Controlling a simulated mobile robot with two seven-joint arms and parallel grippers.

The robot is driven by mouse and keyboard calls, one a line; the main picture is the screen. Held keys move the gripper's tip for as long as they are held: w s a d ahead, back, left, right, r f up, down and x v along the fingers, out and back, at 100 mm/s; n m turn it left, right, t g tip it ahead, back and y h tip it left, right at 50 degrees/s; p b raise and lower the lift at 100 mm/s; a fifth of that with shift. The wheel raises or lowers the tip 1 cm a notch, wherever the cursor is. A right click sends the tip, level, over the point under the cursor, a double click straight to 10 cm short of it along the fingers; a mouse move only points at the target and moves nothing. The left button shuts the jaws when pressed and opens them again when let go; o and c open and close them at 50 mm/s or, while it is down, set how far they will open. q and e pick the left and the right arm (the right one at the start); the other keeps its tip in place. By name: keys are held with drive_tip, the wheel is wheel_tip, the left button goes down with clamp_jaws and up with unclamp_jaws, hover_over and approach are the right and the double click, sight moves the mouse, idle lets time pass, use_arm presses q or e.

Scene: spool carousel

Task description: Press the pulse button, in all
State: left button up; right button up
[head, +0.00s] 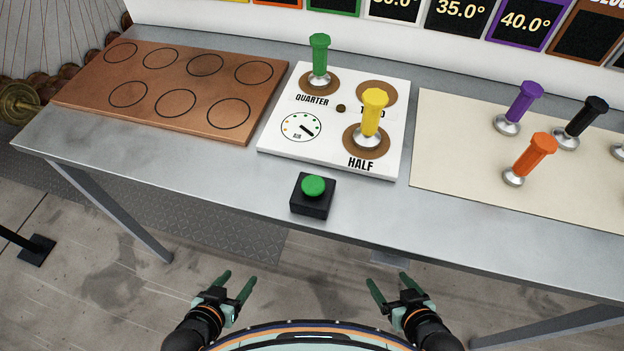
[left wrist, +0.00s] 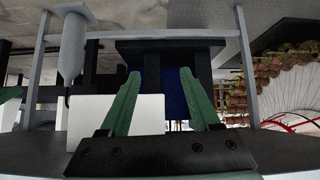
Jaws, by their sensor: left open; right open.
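The pulse button is a green round cap (head: 313,187) on a black square box (head: 312,203) near the front edge of the grey table. My left gripper (head: 238,283) is open and empty, low in front of the table and below the button to the left. Its two green fingers also show apart in the left wrist view (left wrist: 158,85), with nothing between them. My right gripper (head: 391,286) is open and empty, in front of the table and below the button to the right. Neither gripper touches the button.
Behind the button is a white board (head: 284,151) with a green spool (head: 320,56), a yellow spool (head: 373,115) and a dial. A brown board (head: 185,78) with circles is at left. A cream mat (head: 450,150) at right holds purple, black and orange spools. The table front (head: 220,180) beside the button is clear.

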use_arm(q)
clamp_jaws()
idle(1.4)
